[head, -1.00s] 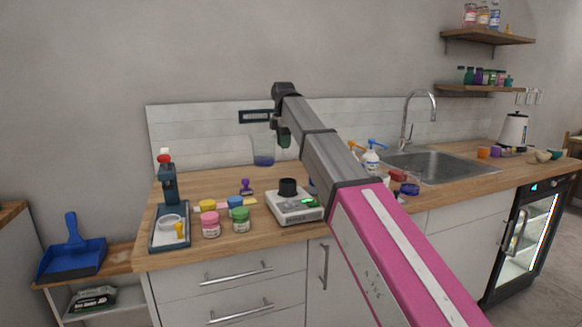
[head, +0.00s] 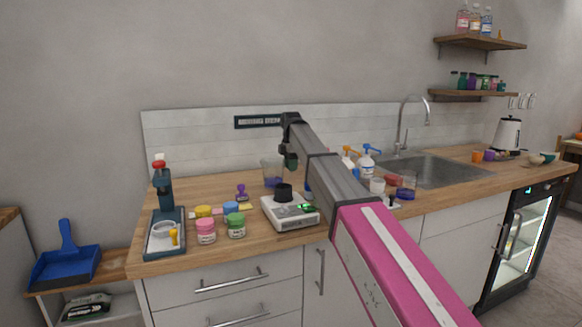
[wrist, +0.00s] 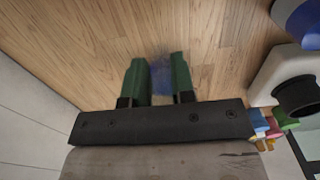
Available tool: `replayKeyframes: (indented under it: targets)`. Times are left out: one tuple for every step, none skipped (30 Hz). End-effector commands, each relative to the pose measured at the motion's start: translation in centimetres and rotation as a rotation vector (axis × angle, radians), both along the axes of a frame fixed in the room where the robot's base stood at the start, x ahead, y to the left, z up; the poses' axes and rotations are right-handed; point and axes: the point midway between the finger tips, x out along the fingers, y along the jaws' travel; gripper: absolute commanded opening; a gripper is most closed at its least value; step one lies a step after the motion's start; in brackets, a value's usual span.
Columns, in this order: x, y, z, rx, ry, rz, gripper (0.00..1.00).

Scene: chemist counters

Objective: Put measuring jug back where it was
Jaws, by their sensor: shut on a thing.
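The measuring jug (head: 271,174) is a clear vessel with a blue tint, near the back of the wooden counter. My gripper (head: 289,157) is shut on it, with its green fingers at the jug's side. In the wrist view, the jug (wrist: 161,76) is a faint, blurred blue patch between the two fingers (wrist: 158,70). Most of its outline is hard to make out there. The jug looks upright and at or just above the counter top; I cannot tell whether it touches.
A white scale (head: 290,212) with a black cup (head: 284,191) stands in front of the jug. A purple stamp-like item (head: 242,192) and several coloured jars are to the left. Pump bottles (head: 367,162) and the sink (head: 440,170) are to the right. The tiled wall is behind.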

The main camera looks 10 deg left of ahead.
Motion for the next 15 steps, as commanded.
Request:
replayKeyframes:
  targets:
    - [-0.04, 0.0, -0.25, 0.0, 0.0, 0.0, 0.0]
    - [-0.02, 0.01, -0.28, 0.001, -0.001, 0.0, 0.0]
    - [0.0, 0.01, -0.27, 0.001, -0.001, 0.0, 0.0]
    - [0.0, 0.01, -0.24, 0.001, -0.001, 0.0, 0.0]
    - [0.01, 0.03, -0.24, 0.001, -0.001, 0.0, 0.0]
    - [0.01, 0.03, -0.23, 0.001, -0.001, 0.0, 0.0]
    - [0.01, 0.03, -0.23, 0.001, -0.001, 0.0, 0.0]
    - [0.01, 0.03, -0.25, 0.001, -0.001, 0.0, 0.0]
    - [0.0, 0.02, -0.31, 0.001, -0.001, 0.0, 0.0]
    - [0.0, 0.02, -0.37, 0.001, -0.001, 0.0, 0.0]
    - [-0.01, 0.02, -0.46, 0.001, -0.001, 0.0, 0.0]
    - [0.0, 0.01, -0.53, 0.001, -0.001, 0.0, 0.27]
    - [0.01, 0.03, -0.5, 0.001, -0.001, 0.0, 0.36]
    - [0.01, 0.03, -0.5, 0.001, -0.001, 0.0, 0.46]
    - [0.01, 0.03, -0.49, 0.001, -0.001, 0.0, 0.49]
